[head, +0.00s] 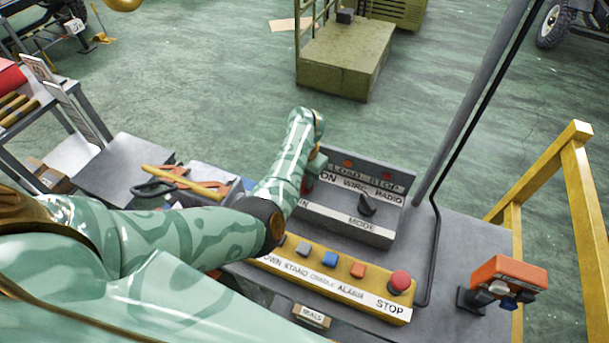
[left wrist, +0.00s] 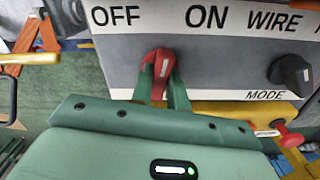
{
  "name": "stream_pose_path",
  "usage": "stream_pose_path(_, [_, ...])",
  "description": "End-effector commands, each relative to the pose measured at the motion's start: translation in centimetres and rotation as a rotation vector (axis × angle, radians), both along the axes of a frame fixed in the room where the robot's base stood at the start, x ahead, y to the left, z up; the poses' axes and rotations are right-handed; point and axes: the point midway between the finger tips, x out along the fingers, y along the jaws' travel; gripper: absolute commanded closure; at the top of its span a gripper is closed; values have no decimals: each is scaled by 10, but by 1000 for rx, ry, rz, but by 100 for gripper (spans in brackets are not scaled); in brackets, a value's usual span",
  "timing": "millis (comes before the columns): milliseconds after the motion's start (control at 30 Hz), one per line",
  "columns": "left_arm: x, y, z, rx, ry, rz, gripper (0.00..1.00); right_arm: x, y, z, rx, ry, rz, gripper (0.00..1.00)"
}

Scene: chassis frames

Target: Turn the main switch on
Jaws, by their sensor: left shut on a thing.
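The main switch is a red knob (left wrist: 158,70) with a white mark, on a grey panel (left wrist: 120,62) below the words OFF and ON. My left gripper (left wrist: 162,88) is shut on this knob, one green finger on each side. The knob stands nearly upright between OFF and ON; its exact setting is hard to tell. In the head view my left arm reaches over the panel (head: 345,222) and hides its left part, with OFF. A bit of the red knob (head: 307,184) shows beside the wrist. My right gripper is not in view.
A black mode knob (head: 367,204) is right of the red knob, below WIRE and RADIO. A yellow button box (head: 335,283) with a red stop button (head: 400,281) lies in front. An orange-topped device (head: 508,272) and a yellow rail (head: 540,165) stand at right.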

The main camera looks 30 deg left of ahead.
Motion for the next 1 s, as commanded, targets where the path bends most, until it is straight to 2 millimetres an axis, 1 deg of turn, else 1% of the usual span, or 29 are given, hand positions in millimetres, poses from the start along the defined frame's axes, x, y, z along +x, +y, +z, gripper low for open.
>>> stream_pose_path(33, [1,0,3,-1,-2,-43,100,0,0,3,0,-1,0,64])
stream_pose_path(300, [1,0,2,-2,-2,-285,100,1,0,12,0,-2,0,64])
stream_pose_path(500, [1,0,2,-1,-3,-426,100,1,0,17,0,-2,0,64])
stream_pose_path(700, [1,0,2,0,-4,-522,100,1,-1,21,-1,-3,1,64])
stream_pose_path(1000, [1,0,1,0,-4,-579,100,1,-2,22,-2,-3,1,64])
